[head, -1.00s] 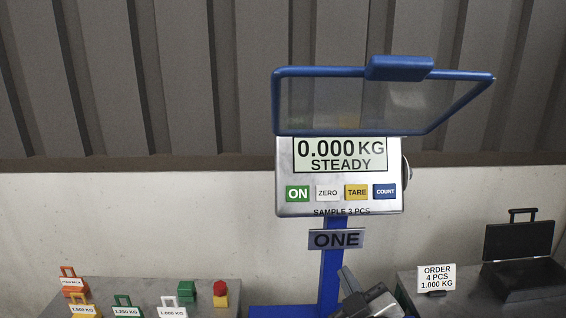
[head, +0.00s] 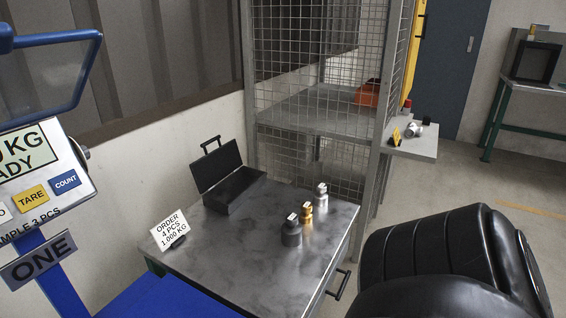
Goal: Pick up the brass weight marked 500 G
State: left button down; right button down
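A small brass weight (head: 306,219) stands upright on the grey metal table, near its right edge. It is the middle one of three weights in a row. A dark grey weight (head: 291,234) stands in front of it and a silver weight (head: 321,196) behind it. Each has a pale tag on top, too small to read, so I cannot confirm the 500 G mark. Neither of my grippers shows in this view. A large black part, likely my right arm, fills the lower right corner, apart from the weights in the picture.
The metal table (head: 235,255) also holds an open black case (head: 234,194) and an order card (head: 169,230). A scale with a blue frame (head: 48,267) stands at the left. A wire mesh cage (head: 305,55) rises behind the table. The table's middle is clear.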

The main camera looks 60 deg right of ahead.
aim_at(306, 217)
jog(key=z, duration=0.6)
jog(key=k, duration=0.35)
jog(key=z, duration=2.65)
jog(key=i, duration=2.3)
jog(key=u, duration=3.35)
jog(key=i, duration=0.5)
jog(key=u, duration=0.05)
